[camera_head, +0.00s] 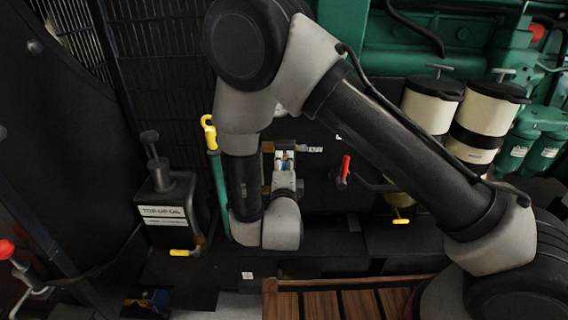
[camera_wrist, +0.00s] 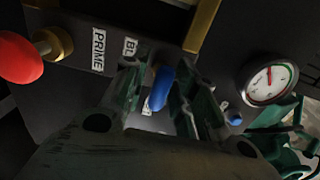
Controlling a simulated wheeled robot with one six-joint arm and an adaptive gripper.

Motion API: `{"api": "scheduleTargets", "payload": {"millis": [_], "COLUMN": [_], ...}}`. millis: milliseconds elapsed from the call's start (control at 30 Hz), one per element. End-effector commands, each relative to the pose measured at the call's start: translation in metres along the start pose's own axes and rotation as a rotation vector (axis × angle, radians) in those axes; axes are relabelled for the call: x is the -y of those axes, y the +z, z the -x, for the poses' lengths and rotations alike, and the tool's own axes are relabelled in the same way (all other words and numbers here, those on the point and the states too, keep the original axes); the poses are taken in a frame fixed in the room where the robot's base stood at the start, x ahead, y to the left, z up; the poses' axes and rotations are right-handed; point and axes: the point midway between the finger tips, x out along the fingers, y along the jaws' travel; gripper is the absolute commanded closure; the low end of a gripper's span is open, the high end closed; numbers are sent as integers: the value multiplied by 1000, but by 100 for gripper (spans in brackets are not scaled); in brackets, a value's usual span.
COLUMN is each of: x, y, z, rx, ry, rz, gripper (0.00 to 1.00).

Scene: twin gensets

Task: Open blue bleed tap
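The blue bleed tap (camera_wrist: 161,88) shows in the wrist view as a blue lever below a partly hidden label (camera_wrist: 130,46) reading "BL". My gripper (camera_wrist: 158,96) has its two fingers apart, one on each side of the blue lever. Whether either finger touches the lever I cannot tell. In the head view my gripper (camera_head: 284,174) is at the dark panel, and my wrist hides most of the tap's surroundings.
A "PRIME" label (camera_wrist: 98,49) and a red knob (camera_wrist: 18,57) are left of the tap in the wrist view. A pressure gauge (camera_wrist: 269,82) is at right. In the head view, a red-handled valve (camera_head: 345,168) is right of my gripper and a yellow-topped green pipe (camera_head: 217,165) left.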

Motion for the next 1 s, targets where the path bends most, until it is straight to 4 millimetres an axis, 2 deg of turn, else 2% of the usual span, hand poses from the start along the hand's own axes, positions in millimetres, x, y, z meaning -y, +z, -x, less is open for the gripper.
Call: {"api": "scheduleTargets", "payload": {"millis": [33, 100, 133, 567, 767, 1000], "x": [0, 0, 0, 0, 0, -1], "y": [0, 0, 0, 0, 0, 0], "z": [0, 0, 0, 0, 0, 0], "rx": [0, 0, 0, 0, 0, 0], "ry": [0, 0, 0, 1, 1, 2], "rz": [0, 0, 0, 51, 168, 383], "gripper": [86, 99, 100, 100, 100, 100]}}
